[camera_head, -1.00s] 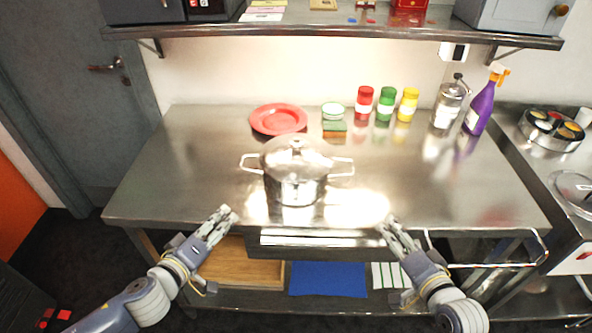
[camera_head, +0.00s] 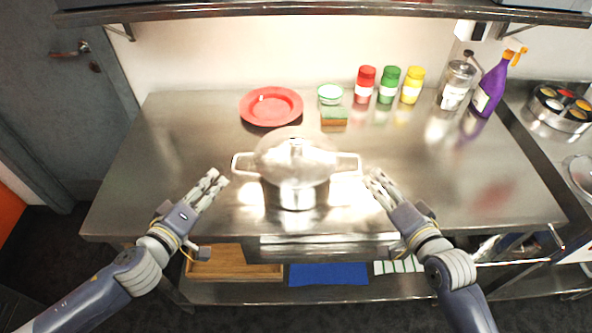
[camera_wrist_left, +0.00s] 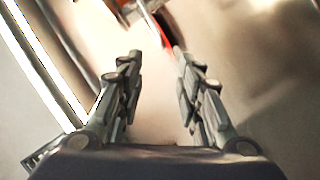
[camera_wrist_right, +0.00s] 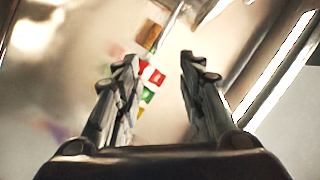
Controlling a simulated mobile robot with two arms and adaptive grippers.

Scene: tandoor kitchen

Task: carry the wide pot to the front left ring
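The wide pot (camera_head: 296,180) is a shiny steel pot with a lid and two side handles. It stands upright on the steel table (camera_head: 170,145) in the head view. My left gripper (camera_head: 217,178) is open, left of the pot and just short of its left handle (camera_head: 243,164). My right gripper (camera_head: 374,180) is open, right of the pot and close to its right handle (camera_head: 348,163). Both wrist views show the fingers spread, in the left wrist view (camera_wrist_left: 158,75) and the right wrist view (camera_wrist_right: 157,80). I see no stove ring.
A red plate (camera_head: 271,106), a small bowl (camera_head: 331,94) and a sponge (camera_head: 333,117) lie behind the pot. Red, green and yellow jars, a glass jar (camera_head: 457,86) and a purple spray bottle (camera_head: 492,88) stand back right. A spice tin (camera_head: 558,110) stands far right. The table's left is clear.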

